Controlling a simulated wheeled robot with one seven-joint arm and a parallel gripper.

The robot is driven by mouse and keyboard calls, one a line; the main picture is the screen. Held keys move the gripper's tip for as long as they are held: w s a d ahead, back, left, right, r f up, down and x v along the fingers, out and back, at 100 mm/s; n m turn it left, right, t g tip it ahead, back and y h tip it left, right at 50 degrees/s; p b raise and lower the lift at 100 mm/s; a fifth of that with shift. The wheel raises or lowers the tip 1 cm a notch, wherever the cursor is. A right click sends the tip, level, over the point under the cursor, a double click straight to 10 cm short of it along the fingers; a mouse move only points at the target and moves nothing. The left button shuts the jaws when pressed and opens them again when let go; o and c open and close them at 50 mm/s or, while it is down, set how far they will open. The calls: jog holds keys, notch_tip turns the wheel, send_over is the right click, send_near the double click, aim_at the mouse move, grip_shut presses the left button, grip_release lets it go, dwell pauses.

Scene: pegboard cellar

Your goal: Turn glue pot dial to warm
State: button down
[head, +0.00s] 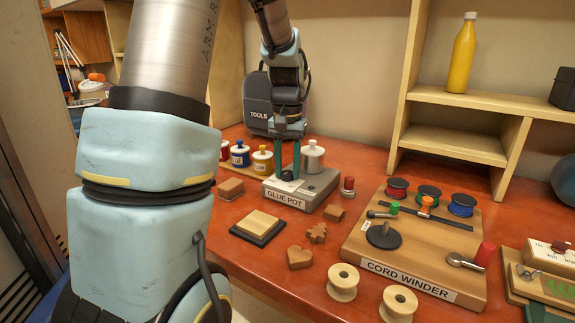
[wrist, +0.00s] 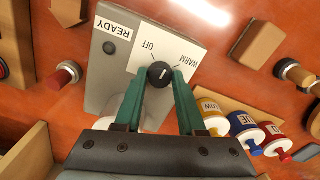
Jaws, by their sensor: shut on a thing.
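The glue pot unit (head: 318,186) is a grey box on the bench with a "GLUE POT" label and a grey-white pot (head: 312,157) at its back right. Its black dial (wrist: 160,74) sits on a white plate (wrist: 140,62) marked OFF and WARM. The dial's short white line points roughly between the two words; the exact angle is hard to tell. My gripper (wrist: 161,78), with green fingers, is shut on the dial, one finger on each side. In the head view my gripper (head: 286,176) reaches down from above. The round spot (wrist: 110,47) by the READY label looks dark.
Lidded blue, yellow and red pots (head: 241,155) stand left of the unit. A red-capped peg (head: 348,187) stands close to its right. Wooden blocks and shapes (head: 300,257) lie in front. The cord winder board (head: 420,252) fills the right. A tools case (head: 258,100) stands behind.

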aim_at(287, 172)
jog(key=m, duration=0.3)
jog(key=shift+m+p, duration=0.3)
jog(key=shift+p, duration=0.1)
jog(key=shift+m+p, duration=0.45)
jog(key=shift+m, duration=1.55)
jog(key=c, duration=0.5)
grip_release()
notch_tip(287, 172, up, 11)
jog(key=b, duration=0.1)
jog(key=shift+f, duration=0.15)
